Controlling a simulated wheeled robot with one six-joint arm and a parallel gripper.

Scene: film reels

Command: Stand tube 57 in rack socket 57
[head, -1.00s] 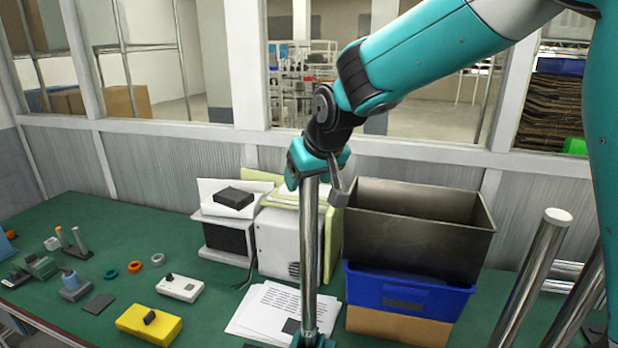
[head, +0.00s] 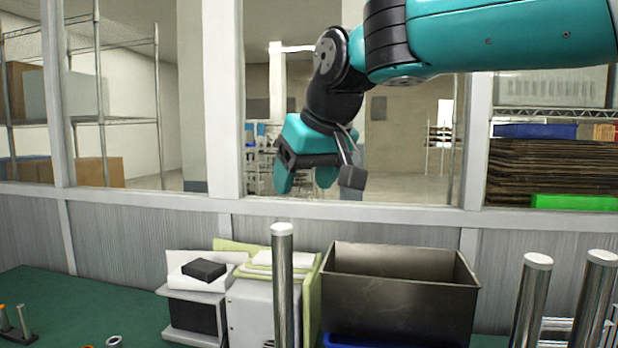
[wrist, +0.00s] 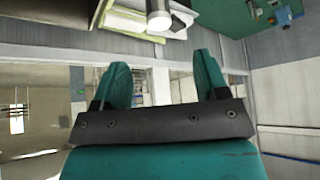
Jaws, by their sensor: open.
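My gripper (head: 305,185) is open and empty, raised high in front of the window, above the back of the bench. In the wrist view its two teal fingers (wrist: 160,65) stand apart with nothing between them. No number is legible, so I cannot tell which is tube 57 or where socket 57 is.
A dark metal bin (head: 400,295) stands on a blue crate (head: 375,341). Left of it are a pale box (head: 250,310) and a black-fronted unit (head: 195,325) with a black block (head: 204,270) on top. The green bench (head: 90,300) is clear at back left.

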